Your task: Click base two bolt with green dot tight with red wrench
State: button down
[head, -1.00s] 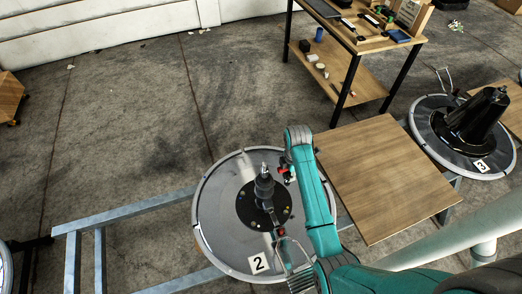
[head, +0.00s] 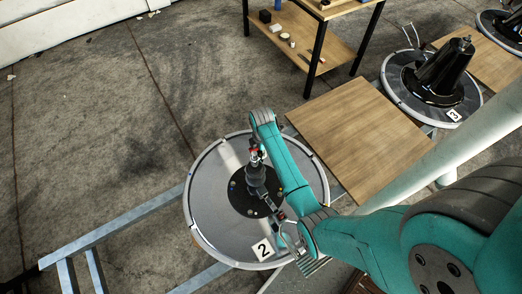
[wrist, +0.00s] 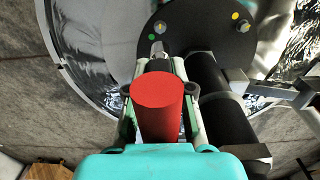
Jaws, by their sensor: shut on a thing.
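Base two is a round silver disc (head: 205,220) with a "2" label (head: 262,249) and a black centre plate (head: 240,203). In the wrist view the plate (wrist: 195,35) has a bolt (wrist: 160,27) with a green dot (wrist: 152,37) beside it. My gripper (wrist: 158,75) is shut on the red wrench (wrist: 158,105). The wrench's grey tip reaches close to the green-dot bolt; I cannot tell whether it touches. In the head view my gripper (head: 255,158) is by the dark centre post, and the arm hides part of the disc.
Another bolt (wrist: 243,26) with a yellow dot sits right on the plate. A black post (wrist: 208,85) stands right of my gripper in the wrist view. A wooden board (head: 362,135) and base three (head: 400,95) are to the right. A shelf table (head: 310,50) stands behind.

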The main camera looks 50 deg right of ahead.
jog(key=shift+d, duration=0.1)
jog(key=shift+s+d, duration=0.1)
jog(key=shift+d, duration=0.1)
jog(key=shift+f, duration=3.1)
jog(key=shift+f, duration=0.7)
jog(key=m, duration=0.4)
jog(key=shift+s+m, duration=0.1)
jog(key=shift+m, duration=0.2)
